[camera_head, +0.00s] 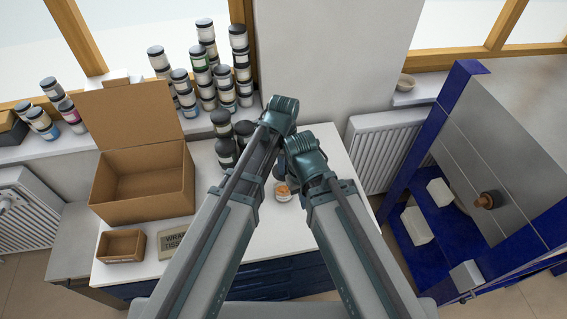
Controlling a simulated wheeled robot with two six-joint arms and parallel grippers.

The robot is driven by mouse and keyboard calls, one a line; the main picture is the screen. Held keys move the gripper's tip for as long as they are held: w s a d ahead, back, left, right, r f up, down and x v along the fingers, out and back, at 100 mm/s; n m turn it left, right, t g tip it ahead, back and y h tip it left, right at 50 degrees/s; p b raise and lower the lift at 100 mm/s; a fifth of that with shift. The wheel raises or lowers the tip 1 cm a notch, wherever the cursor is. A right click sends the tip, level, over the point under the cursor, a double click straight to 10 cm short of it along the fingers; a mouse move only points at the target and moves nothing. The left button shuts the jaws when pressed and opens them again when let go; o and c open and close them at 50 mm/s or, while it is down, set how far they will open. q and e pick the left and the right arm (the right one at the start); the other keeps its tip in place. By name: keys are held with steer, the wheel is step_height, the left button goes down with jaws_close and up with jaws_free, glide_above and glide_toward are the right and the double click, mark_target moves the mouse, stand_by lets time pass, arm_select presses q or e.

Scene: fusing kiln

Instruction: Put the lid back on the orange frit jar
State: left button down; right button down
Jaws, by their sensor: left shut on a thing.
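The orange frit jar (283,191) stands on the white worktop between my two forearms, with orange frit showing in it and no lid seen on it. My left gripper (279,168) points down just behind the jar in the picture, partly covered by my arms. It is shut on a small dark thing that seems to be the lid, though its shape is mostly hidden. My right wrist is beside it to the right; the right fingers are hidden behind the arm.
Dark-lidded jars (228,152) stand close left of my left arm. An open cardboard box (145,205), a small box (122,246) and a labelled block (174,240) are on the worktop's left. Stacked jars (205,85) line the sill. A blue kiln (455,100) stands right.

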arm_select(q)
steer(key=shift+f, duration=0.15)
step_height(320, 180, down, 6)
steer(key=b, duration=0.6)
steer(key=shift+f, duration=0.1)
steer(key=shift+f+b, duration=0.1)
steer(key=shift+b, duration=0.2)
stand_by(1.6)
steer(key=c, duration=0.7)
jaws_free()
steer(key=shift+o, duration=0.5)
steer(key=o, duration=0.4)
